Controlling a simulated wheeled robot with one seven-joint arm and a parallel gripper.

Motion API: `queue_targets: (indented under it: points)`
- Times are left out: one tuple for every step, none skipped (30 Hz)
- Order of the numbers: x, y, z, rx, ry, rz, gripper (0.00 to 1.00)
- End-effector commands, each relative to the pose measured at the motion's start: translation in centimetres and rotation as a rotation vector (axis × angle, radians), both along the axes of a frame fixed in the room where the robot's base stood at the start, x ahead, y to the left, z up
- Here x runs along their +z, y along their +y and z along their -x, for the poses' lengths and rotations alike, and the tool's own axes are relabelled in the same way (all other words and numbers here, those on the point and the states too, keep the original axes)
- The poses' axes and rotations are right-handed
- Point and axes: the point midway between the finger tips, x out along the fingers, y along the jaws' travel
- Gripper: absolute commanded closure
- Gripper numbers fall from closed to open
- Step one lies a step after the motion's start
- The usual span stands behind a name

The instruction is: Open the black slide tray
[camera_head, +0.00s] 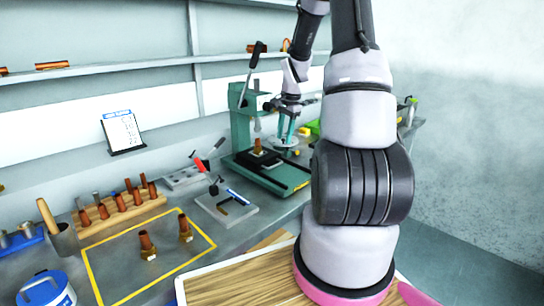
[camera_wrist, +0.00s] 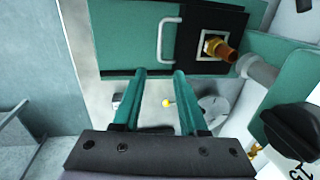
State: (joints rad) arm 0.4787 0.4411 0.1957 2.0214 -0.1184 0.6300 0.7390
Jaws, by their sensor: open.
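The black slide tray (camera_wrist: 188,22) sits in a green press and shows at the top of the wrist view. It carries a silver U-shaped handle (camera_wrist: 162,42) and a copper-and-brass fitting (camera_wrist: 220,47) in a square seat. In the head view the tray (camera_head: 246,160) lies low in the green press (camera_head: 240,128). My gripper (camera_wrist: 160,73) is open and empty, its two teal fingers apart. The fingertips are just short of the handle, which lies roughly ahead of the gap; contact cannot be made out. In the head view my gripper (camera_head: 287,138) is beside the press.
A toggle-clamp fixture (camera_head: 226,202) stands left of the press. Copper fittings stand in a wooden rack (camera_head: 120,212) and in a yellow-outlined area (camera_head: 150,262). A wooden tray (camera_head: 240,285) is in the foreground. The press lever (camera_head: 250,70) rises high beside my arm.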

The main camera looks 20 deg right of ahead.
Motion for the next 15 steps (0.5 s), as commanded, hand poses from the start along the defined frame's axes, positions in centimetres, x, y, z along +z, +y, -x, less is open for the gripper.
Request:
queue_targets:
  points:
    - [-0.5,0.0,-0.1,0.001,0.001,0.0,0.58]
    - [-0.9,0.1,-0.1,0.001,0.002,-0.001,0.58]
    - [-1.5,0.1,-0.2,0.001,0.004,-0.002,0.58]
    - [-2.0,0.2,-0.2,0.002,0.004,-0.002,0.58]
    - [-2.5,0.3,-0.3,0.003,0.004,-0.002,0.58]
    - [-3.3,0.3,-0.4,0.004,0.004,-0.002,0.58]
    - [-3.9,0.3,-0.5,0.003,0.005,-0.002,0.58]
    - [-4.5,0.4,-0.6,0.003,0.004,-0.002,0.58]
    - [-5.3,0.5,-0.8,0.003,0.004,-0.003,0.58]
    - [-5.8,0.5,-0.9,0.003,0.003,-0.003,0.58]
    - [-6.4,0.5,-1.0,0.003,0.004,-0.002,0.58]
    - [-7.1,0.6,-1.1,0.003,0.003,-0.002,0.58]
    - [-7.5,0.6,-1.2,0.003,0.002,-0.002,0.58]
    - [-8.0,0.6,-1.3,0.003,0.003,-0.003,0.58]
    - [-8.5,0.6,-1.4,0.003,0.001,-0.001,0.58]
